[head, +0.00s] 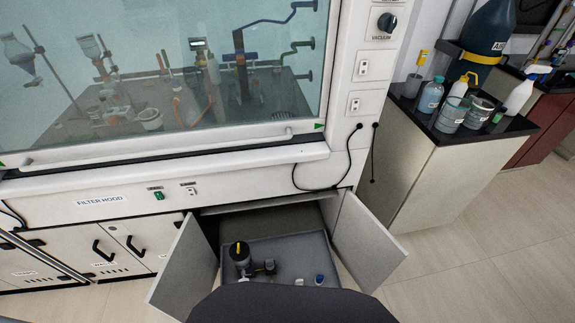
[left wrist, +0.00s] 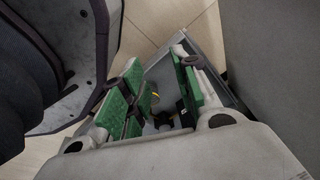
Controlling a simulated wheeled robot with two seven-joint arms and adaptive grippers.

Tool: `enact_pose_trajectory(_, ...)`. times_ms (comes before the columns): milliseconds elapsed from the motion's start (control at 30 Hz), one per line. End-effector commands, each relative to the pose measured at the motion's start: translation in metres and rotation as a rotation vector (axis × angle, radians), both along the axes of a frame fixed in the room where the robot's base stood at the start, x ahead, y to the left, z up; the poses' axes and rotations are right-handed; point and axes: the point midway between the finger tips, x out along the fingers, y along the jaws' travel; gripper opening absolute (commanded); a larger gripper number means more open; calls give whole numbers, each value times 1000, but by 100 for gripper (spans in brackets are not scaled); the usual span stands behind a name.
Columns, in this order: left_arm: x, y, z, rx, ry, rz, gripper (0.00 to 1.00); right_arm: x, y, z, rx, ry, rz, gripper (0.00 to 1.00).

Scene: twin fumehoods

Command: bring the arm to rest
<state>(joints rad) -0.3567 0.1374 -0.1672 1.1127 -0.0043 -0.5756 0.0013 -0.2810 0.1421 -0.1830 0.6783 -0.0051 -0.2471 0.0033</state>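My left gripper (left wrist: 160,76) shows in the left wrist view. Its green-padded fingers stand apart with a gap between them, and it holds nothing. Through the gap I see part of a grey tray and a dark device with a yellow part (left wrist: 156,98), beyond the fingers. Neither gripper shows in the head view. My right gripper is in no view.
Below the filter hood (head: 100,199) a cabinet stands open, its left door (head: 184,268) and right door (head: 366,243) swung out. Inside, a grey tray (head: 295,250) holds a black device (head: 240,256) and small items. A bottle-laden side bench (head: 425,165) stands right. Floor at right is clear.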

Motion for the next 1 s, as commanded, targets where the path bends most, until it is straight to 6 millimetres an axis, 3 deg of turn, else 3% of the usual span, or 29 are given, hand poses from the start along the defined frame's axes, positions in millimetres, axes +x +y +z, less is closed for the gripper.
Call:
enact_pose_trajectory(300,-58,22,-40,14,28,-5,30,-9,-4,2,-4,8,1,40)
enact_pose_trajectory(600,-111,42,-63,25,46,-8,30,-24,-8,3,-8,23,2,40)
enact_pose_trajectory(767,-124,47,-67,27,49,-10,30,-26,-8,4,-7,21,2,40)
enact_pose_trajectory(1000,-127,48,-68,28,49,-10,30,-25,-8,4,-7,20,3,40)
